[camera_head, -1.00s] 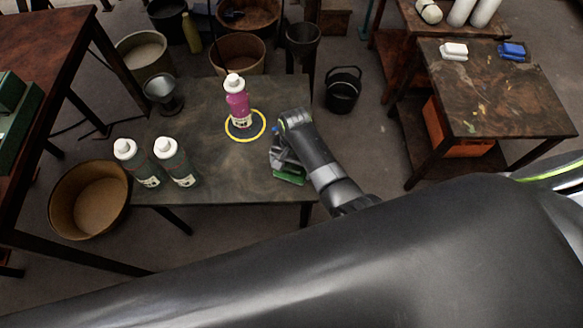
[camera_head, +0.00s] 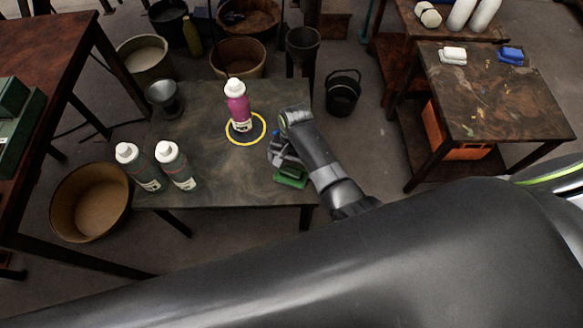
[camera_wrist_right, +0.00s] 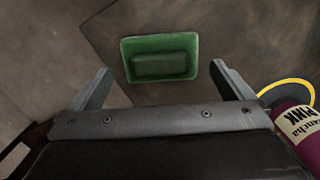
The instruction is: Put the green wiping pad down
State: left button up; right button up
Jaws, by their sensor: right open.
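The green wiping pad (camera_head: 290,177) lies on the dark table (camera_head: 225,190) near its front right edge. In the right wrist view the pad (camera_wrist_right: 160,57) is a green rectangle with a raised darker grip block, lying flat. My right gripper (camera_head: 277,160) is just above and behind it in the head view. In the right wrist view its two fingers (camera_wrist_right: 160,78) stand wide apart, one to each side of the pad, with a gap on both sides. It is open and holds nothing. My left gripper is not in view.
A pink bottle (camera_head: 237,103) stands inside a yellow ring (camera_head: 258,137) on the table, left of my right gripper. Two white-capped bottles (camera_head: 135,162) (camera_head: 174,163) and a metal funnel-like cup (camera_head: 163,97) stand farther left. A black bucket (camera_head: 342,95) is on the floor beyond the table.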

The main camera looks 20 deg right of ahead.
aim_at(293, 168)
pick_arm(q)
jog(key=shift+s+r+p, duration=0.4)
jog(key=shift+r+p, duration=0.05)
jog(key=shift+p, duration=0.45)
pick_arm(e)
notch_tip(293, 168, up, 9)
jog(key=shift+w+d+f, duration=0.2)
jog(key=shift+w+d, duration=0.1)
jog(key=shift+w, duration=0.1)
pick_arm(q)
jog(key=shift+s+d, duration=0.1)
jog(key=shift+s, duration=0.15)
